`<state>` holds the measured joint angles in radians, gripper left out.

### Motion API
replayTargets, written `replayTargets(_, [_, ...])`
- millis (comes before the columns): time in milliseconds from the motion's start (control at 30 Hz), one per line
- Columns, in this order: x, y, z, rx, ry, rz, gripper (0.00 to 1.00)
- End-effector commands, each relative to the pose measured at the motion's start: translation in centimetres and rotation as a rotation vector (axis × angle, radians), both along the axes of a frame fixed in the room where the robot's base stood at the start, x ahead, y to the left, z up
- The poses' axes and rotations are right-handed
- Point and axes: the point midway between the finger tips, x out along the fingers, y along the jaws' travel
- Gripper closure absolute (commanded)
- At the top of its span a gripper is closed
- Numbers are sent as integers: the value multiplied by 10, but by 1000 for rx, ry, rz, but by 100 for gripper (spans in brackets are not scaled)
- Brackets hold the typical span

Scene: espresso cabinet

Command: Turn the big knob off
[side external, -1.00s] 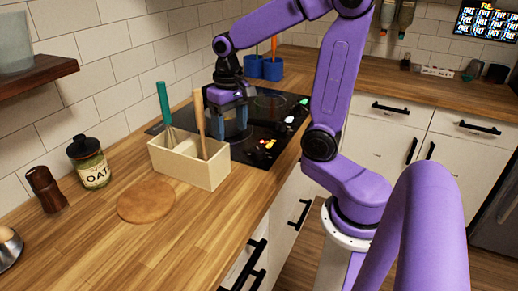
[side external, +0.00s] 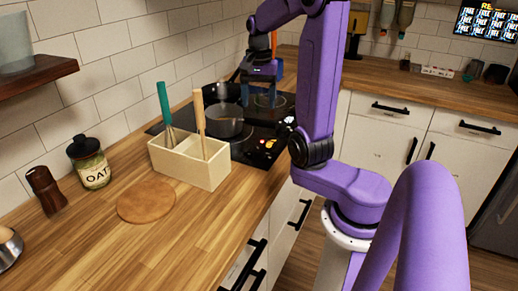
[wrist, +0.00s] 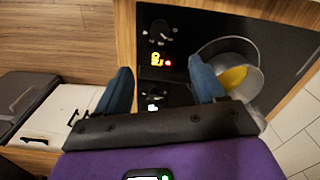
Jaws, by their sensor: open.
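The black cooktop (side external: 262,152) has dark knobs along its front edge. In the wrist view one knob (wrist: 159,30) sits above lit yellow and red marks (wrist: 158,61). A second dark knob (wrist: 150,90) shows between my fingers, near white marks. I cannot tell which knob is the big one. In the side view my gripper (side external: 266,88) hangs above the far part of the cooktop; my arm hides some of the front edge there.
A pot (side external: 226,124) stands on the cooktop; the wrist view shows yellow contents in it.

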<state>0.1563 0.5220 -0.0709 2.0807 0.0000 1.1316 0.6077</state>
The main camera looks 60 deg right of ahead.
Motion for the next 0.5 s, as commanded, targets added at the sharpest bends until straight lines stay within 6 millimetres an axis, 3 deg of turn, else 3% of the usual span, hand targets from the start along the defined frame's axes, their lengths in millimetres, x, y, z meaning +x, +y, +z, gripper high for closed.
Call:
replayTargets(167, [-1, 0, -14, 2, 3, -4, 31])
replayTargets(500, [-1, 0, -76, 5, 6, -2, 31])
